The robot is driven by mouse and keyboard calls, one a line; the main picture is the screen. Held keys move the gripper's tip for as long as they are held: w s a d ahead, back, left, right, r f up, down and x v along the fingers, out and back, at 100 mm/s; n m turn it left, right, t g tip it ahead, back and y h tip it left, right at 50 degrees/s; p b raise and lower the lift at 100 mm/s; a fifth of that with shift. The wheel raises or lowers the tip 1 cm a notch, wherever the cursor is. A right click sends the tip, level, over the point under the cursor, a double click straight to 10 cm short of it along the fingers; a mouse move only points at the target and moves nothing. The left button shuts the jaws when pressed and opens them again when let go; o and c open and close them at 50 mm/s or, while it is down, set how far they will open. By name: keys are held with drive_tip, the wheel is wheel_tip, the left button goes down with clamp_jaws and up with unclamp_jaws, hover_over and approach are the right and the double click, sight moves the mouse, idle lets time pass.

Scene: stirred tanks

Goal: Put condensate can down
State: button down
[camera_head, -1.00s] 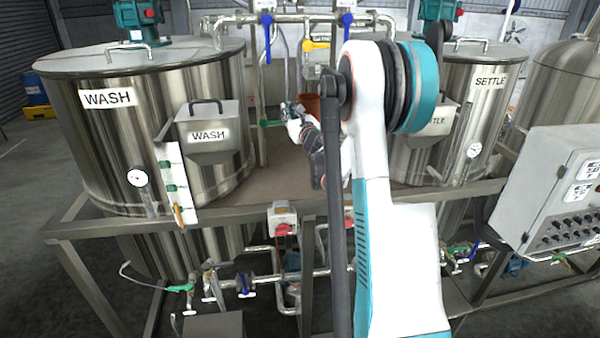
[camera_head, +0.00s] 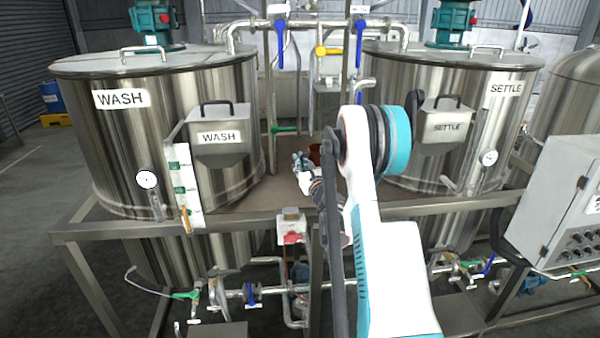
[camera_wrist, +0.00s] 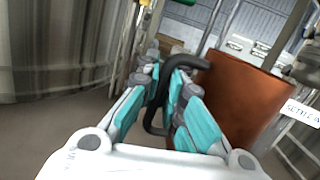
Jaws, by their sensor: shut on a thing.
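The condensate can is a rust-brown can (camera_wrist: 243,98) with a black looped handle (camera_wrist: 183,62), large at the right of the wrist view. My gripper (camera_wrist: 165,85) is shut on that handle, with the can to the right of the fingers. In the head view, my gripper (camera_head: 301,161) is low between the two tanks, and only a small part of the can (camera_head: 315,153) shows beside my arm. The brown deck (camera_head: 262,192) lies beneath them. I cannot tell whether the can's base touches it.
The WASH tank (camera_head: 110,150) stands left and the SETTLE tank (camera_head: 455,85) right, each with a box on its front. The deck left of my gripper looks clear.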

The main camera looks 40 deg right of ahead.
wheel_tip(320, 180, down, 3)
drive_tip(key=shift+f+b, duration=0.2)
drive_tip(key=shift+b, duration=0.1)
drive_tip(key=shift+r, duration=0.1)
drive_tip(key=c, duration=1.5)
unclamp_jaws()
drive_tip(key=shift+c, duration=0.2)
